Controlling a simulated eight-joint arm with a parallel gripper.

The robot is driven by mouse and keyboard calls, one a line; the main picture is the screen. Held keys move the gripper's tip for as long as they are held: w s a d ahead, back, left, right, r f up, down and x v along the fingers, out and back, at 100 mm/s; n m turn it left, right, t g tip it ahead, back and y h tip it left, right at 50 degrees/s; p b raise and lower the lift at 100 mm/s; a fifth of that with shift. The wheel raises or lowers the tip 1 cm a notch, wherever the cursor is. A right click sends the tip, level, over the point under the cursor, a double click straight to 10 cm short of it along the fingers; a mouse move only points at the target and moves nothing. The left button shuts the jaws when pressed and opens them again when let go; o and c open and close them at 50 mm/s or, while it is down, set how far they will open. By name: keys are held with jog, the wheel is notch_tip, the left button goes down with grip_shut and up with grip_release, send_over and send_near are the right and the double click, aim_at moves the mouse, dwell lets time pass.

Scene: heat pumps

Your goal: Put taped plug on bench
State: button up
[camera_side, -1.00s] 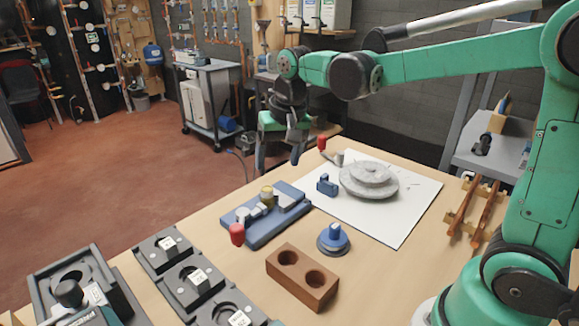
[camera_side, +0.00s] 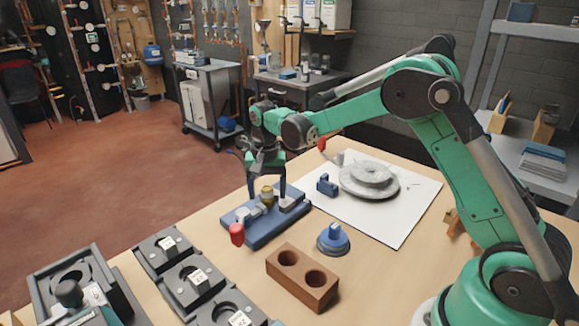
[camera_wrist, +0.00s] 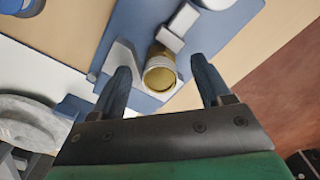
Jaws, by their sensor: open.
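A brass-yellow cylindrical piece (camera_side: 267,193), which looks like the taped plug, stands on a blue fixture plate (camera_side: 262,236) on the wooden bench (camera_side: 375,275). In the wrist view its round yellow top (camera_wrist: 160,76) lies between my fingertips, with gaps on both sides. My gripper (camera_side: 267,187) is open and points down over the fixture. Its fingers also show in the wrist view (camera_wrist: 163,82), one on each side of the piece.
A red-handled part (camera_side: 237,234) sits at the fixture's front left. A brown block with two holes (camera_side: 302,278), a blue knobbed disc (camera_side: 333,240) and black labelled holders (camera_side: 188,283) stand nearby. A grey round stack (camera_side: 369,180) and small blue block (camera_side: 327,185) are on a white sheet (camera_side: 400,220).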

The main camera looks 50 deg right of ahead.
grip_shut()
jog(key=shift+r, duration=0.1)
dwell(0.3)
